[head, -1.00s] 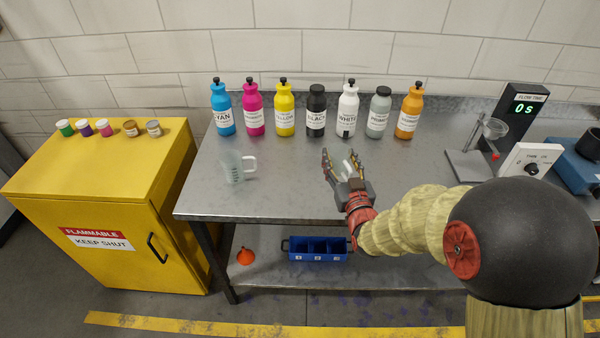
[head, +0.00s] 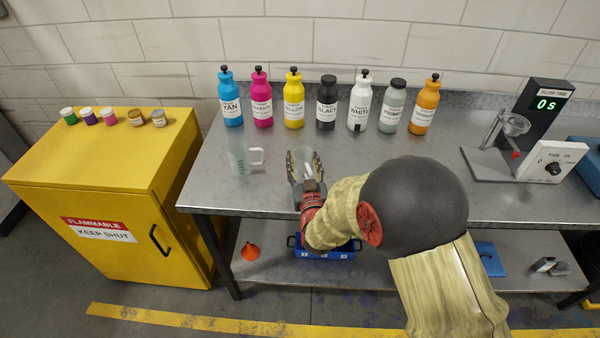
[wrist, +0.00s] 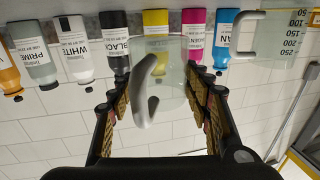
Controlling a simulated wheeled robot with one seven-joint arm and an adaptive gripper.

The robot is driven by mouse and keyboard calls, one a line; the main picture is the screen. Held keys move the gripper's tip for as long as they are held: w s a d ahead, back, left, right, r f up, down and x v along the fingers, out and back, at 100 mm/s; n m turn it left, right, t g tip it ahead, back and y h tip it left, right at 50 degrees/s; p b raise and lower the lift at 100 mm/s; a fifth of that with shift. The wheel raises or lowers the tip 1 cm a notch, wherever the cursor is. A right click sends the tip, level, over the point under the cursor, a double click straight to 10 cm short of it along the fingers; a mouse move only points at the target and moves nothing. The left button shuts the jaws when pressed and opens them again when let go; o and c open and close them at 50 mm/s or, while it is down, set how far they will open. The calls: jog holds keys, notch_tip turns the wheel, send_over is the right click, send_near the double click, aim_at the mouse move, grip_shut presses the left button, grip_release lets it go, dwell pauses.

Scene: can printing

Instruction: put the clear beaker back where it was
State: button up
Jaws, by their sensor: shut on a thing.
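My gripper (head: 304,160) is shut on a clear beaker (head: 306,170), over the front part of the metal table (head: 430,180). In the wrist view the held clear beaker (wrist: 172,78) sits between the two fingers, its pale handle facing the camera. I cannot tell whether its base touches the table. A second clear jug (head: 240,160) with a handle stands upright on the table to the left of my gripper. It also shows at the right of the wrist view (wrist: 283,38), with volume marks on it.
Several labelled ink bottles (head: 326,103) stand in a row along the back. A flow-time stand (head: 490,160) with a cup is at the right. A yellow cabinet (head: 100,165) with small jars is at the left. The tabletop between gripper and stand is clear.

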aim_at(301, 175)
jog(key=shift+w+a+f, duration=0.1)
jog(key=shift+a+f, duration=0.25)
jog(key=shift+f, duration=0.1)
jog(key=shift+a+f+b, duration=0.15)
jog(key=shift+f+b, duration=0.7)
jog(key=shift+f, duration=0.75)
jog(key=shift+f, duration=0.1)
jog(key=o, duration=1.3)
jog(key=shift+s, duration=0.2)
jog(key=s, duration=0.3)
jog(key=s+d+p, duration=0.1)
jog(key=s, duration=0.3)
jog(key=s+d+p, duration=0.1)
jog(key=s, duration=0.3)
jog(key=shift+s, duration=0.2)
